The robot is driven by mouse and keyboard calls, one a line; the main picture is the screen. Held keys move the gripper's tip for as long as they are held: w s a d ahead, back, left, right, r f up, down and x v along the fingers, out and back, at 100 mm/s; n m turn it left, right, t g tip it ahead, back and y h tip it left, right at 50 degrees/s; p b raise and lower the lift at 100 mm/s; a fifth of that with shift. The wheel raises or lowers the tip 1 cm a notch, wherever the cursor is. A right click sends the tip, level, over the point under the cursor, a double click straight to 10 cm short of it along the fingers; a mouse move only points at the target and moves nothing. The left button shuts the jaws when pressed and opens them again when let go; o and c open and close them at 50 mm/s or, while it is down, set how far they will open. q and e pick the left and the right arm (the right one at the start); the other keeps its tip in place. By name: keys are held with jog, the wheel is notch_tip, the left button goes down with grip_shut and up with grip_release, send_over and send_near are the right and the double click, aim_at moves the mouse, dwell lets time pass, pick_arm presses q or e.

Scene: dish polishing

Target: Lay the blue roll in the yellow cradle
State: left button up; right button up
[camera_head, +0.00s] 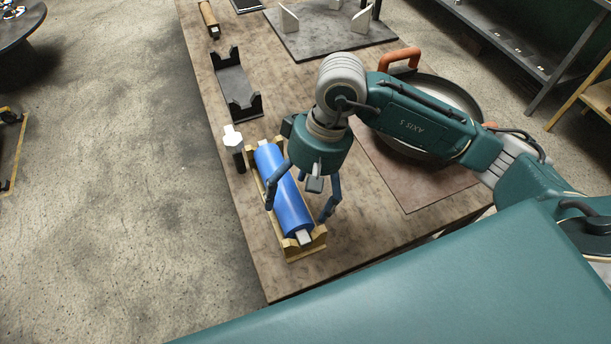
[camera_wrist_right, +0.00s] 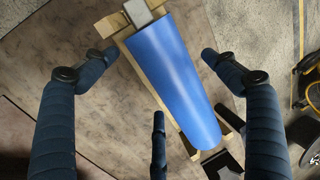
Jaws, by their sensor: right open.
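The blue roll (camera_head: 284,191) lies lengthwise in the yellow cradle (camera_head: 305,249), its pale square end stubs at the cradle's end supports. My right gripper (camera_head: 300,208) is open above the roll, with its fingers spread to either side and no finger visibly closed on it. In the right wrist view the blue roll (camera_wrist_right: 172,78) runs between the spread fingers, and part of the yellow cradle (camera_wrist_right: 112,27) shows beneath it. My left gripper is not in view.
A black cradle (camera_head: 238,88) stands empty farther back on the table. A white-topped dark bottle (camera_head: 234,146) stands close to the yellow cradle's far end. A large round pan (camera_head: 450,98) with orange handles sits at the right. The table's near-left corner is clear.

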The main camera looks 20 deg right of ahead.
jog(key=b+v, duration=0.2)
jog(key=v, duration=0.8)
jog(key=shift+r+b, duration=0.2)
jog(key=shift+b, duration=0.15)
jog(key=shift+d, duration=0.1)
